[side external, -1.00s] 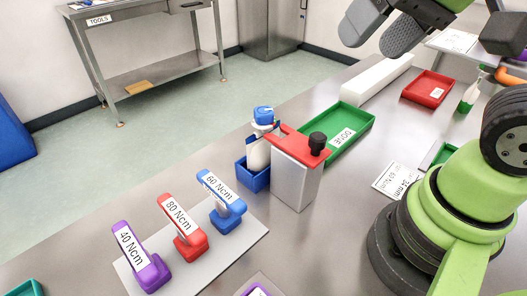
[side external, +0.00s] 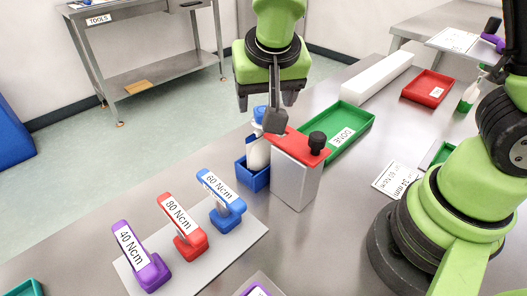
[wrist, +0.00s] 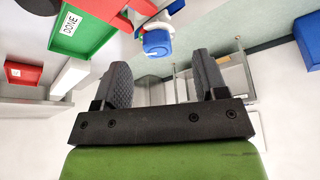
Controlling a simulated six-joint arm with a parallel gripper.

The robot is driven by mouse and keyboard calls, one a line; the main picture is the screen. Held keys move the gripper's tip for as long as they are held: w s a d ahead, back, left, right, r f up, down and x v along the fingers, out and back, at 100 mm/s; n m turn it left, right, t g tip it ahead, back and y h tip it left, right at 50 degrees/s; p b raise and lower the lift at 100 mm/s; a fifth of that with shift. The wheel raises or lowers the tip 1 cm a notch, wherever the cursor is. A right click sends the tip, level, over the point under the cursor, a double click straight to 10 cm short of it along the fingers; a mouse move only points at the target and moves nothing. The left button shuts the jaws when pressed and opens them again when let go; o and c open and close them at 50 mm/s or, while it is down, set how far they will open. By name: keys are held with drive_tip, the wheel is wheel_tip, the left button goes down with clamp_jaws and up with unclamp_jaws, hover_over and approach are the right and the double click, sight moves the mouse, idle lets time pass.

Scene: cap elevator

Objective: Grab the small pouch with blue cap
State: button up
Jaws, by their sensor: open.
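The small pouch (side external: 257,157) is white with a blue cap (side external: 260,113). It stands upright in a blue holder (side external: 252,177) behind a metal box with a red top. In the wrist view the blue cap (wrist: 157,42) shows near the top middle, beyond the fingers and left of the gap's centre. My gripper (side external: 270,110) is above and around the height of the cap in the side view, its fingers pointing down. The gripper (wrist: 165,75) is open with nothing between its fingers. One finger partly hides the cap in the side view.
The metal box (side external: 294,182) with a black knob (side external: 317,141) stands right beside the pouch. A green DONE tray (side external: 345,125) lies behind it. Blue, red (side external: 187,240) and purple torque tools stand on a plate at the front left. A red tray (side external: 428,86) is at the back right.

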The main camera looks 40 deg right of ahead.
hover_over(264, 145)
wheel_tip(264, 145, down, 5)
drive_tip(key=shift+d+r, duration=0.1)
drive_tip(key=shift+d, duration=0.05)
drive_tip(key=shift+c, duration=0.2)
clamp_jaws()
